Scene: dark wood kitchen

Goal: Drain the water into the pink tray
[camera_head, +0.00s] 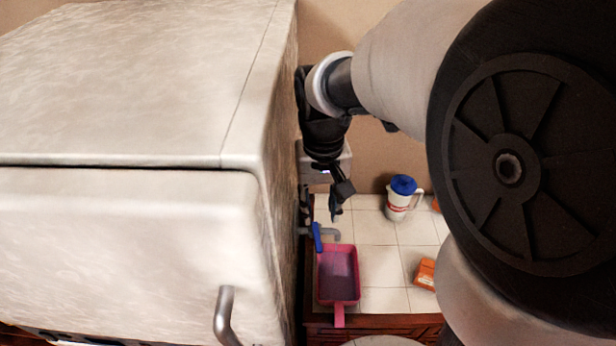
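The pink tray (322,288) sits on the white tiled counter, its handle pointing toward the counter's front edge. Its inside looks purplish; I cannot tell whether there is water in it. A tap with a blue lever (317,237) and a grey spout (331,234) stands at the tray's far end, the spout close to the tray's far rim. My gripper (337,211) points down just above and behind the tap, seemingly apart from it. Its fingers are small and dark, so their opening is unclear. No water stream can be made out.
A white jug with a blue lid (403,189) stands right of my gripper. An orange box (426,273) lies on the counter right of the tray. A large pale fridge (120,235) fills the left side. Bare tiles (380,265) lie between tray and box.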

